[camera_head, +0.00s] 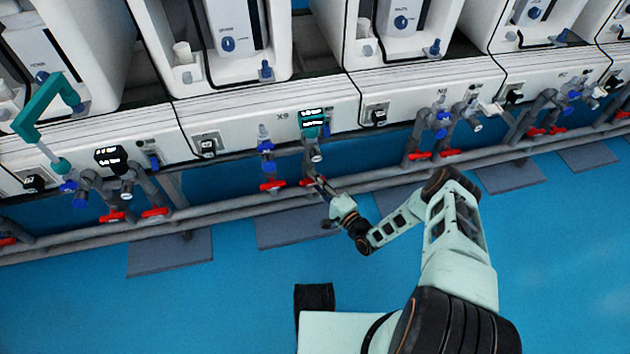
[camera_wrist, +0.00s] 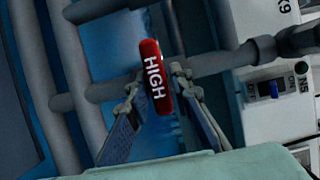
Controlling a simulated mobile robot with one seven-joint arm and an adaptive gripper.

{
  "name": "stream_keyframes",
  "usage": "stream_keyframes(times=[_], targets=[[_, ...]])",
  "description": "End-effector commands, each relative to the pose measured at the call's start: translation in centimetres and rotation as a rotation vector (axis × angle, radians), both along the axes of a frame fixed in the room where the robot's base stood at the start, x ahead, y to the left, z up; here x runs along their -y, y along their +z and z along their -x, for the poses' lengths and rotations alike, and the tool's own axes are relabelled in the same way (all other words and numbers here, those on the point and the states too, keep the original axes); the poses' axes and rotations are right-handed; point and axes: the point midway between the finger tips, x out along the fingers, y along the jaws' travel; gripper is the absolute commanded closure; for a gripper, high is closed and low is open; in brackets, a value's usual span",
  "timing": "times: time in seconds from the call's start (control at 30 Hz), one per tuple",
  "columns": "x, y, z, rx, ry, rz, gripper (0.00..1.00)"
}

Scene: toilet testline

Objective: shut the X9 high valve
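The X9 station (camera_head: 283,116) is the white panel at the middle of the head view. Its high valve has a red handle (camera_head: 308,182) on the pipes below the panel. In the wrist view the red handle (camera_wrist: 154,75) reads "HIGH" and stands nearly upright in the picture. My gripper (camera_head: 322,187) is at this handle, below the digital gauge (camera_head: 313,120). In the wrist view my gripper (camera_wrist: 157,88) is open, one finger on each side of the handle. Whether either finger touches it cannot be told.
Another red handle (camera_head: 272,185) sits just left on the same station. Grey pipes (camera_wrist: 100,90) run close around the gripper. A black connector (camera_wrist: 298,40) and a blue switch (camera_wrist: 274,89) are at right in the wrist view. The blue floor (camera_head: 240,290) is clear in front.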

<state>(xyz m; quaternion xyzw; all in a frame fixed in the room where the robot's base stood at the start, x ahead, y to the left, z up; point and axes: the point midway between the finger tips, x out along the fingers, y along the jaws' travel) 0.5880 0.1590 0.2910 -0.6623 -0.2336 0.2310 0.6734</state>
Motion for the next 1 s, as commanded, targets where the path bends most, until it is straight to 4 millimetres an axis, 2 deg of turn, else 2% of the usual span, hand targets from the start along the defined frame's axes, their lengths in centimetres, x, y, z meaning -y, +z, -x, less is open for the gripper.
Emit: stream_keyframes(times=[0.1, 0.43, 0.8, 1.0], targets=[[0.0, -0.1, 0.1, -0.001, 0.001, 0.001, 0.68], [0.4, -0.2, 0.7, -0.003, 0.002, 0.002, 0.68], [4.0, -0.2, 5.0, -0.003, 0.0, 0.001, 0.68], [4.6, -0.1, 6.0, -0.002, 0.002, 0.001, 0.68]])
